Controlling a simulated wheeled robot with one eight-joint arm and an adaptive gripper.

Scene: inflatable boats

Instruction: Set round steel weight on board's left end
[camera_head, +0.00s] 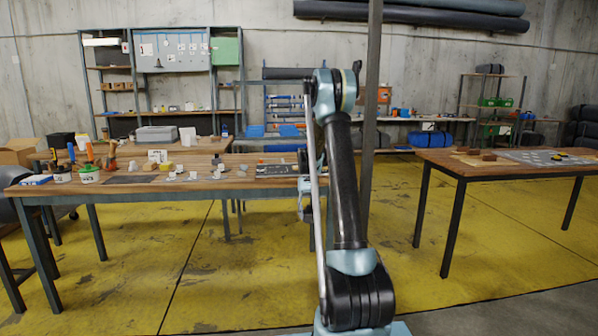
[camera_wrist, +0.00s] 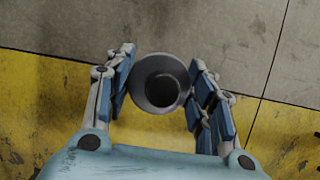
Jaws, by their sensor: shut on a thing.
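My gripper (camera_wrist: 160,90) is shut on a round grey metal piece (camera_wrist: 160,72) with a dark hollow top, which looks like the round steel weight. In the wrist view the fingers hold it from both sides, above the yellow and grey floor. In the head view my gripper (camera_head: 304,205) is small and partly hidden by my own arm, at the right end of the left table. A flat light-brown wooden piece (camera_head: 464,160) with dark brown blocks lies on the right table. I cannot tell whether it is the board.
The left table (camera_head: 190,190) carries tools, tubs, small blocks and dark flat plates. The right table (camera_head: 450,169) also holds a grey patterned sheet (camera_head: 535,157) and a yellow-black item (camera_head: 558,155). A dark post (camera_head: 371,110) stands behind my arm. Yellow floor (camera_head: 400,230) lies open between the tables.

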